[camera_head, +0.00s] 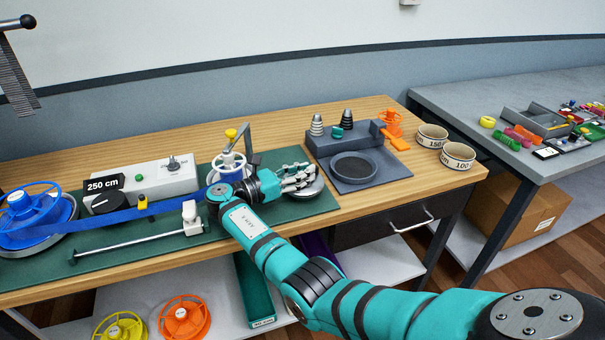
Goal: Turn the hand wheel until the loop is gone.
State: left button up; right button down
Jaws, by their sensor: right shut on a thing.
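A blue strap (100,219) runs fairly straight from the blue reel (38,208) at the left, past a yellow clip (142,202), to a smaller reel (229,168) with a yellow knob. I see no slack loop in its visible run; its right end is partly hidden by my wrist. My right gripper (301,179) lies over a round grey part (311,190) at the right of the green mat, probably the hand wheel. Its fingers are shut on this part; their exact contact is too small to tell. My left gripper is not in view.
A grey box (154,178) marked 250 cm stands behind the strap. A metal rod (135,245) lies in front. A dark grey stand (355,167) and two labelled rings (458,157) are to the right. Yellow and orange spools (184,317) lie on the lower shelf.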

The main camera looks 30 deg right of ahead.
jog(key=c, duration=1.3)
grip_release()
jog(key=shift+s, duration=0.1)
notch_tip(320, 180, up, 10)
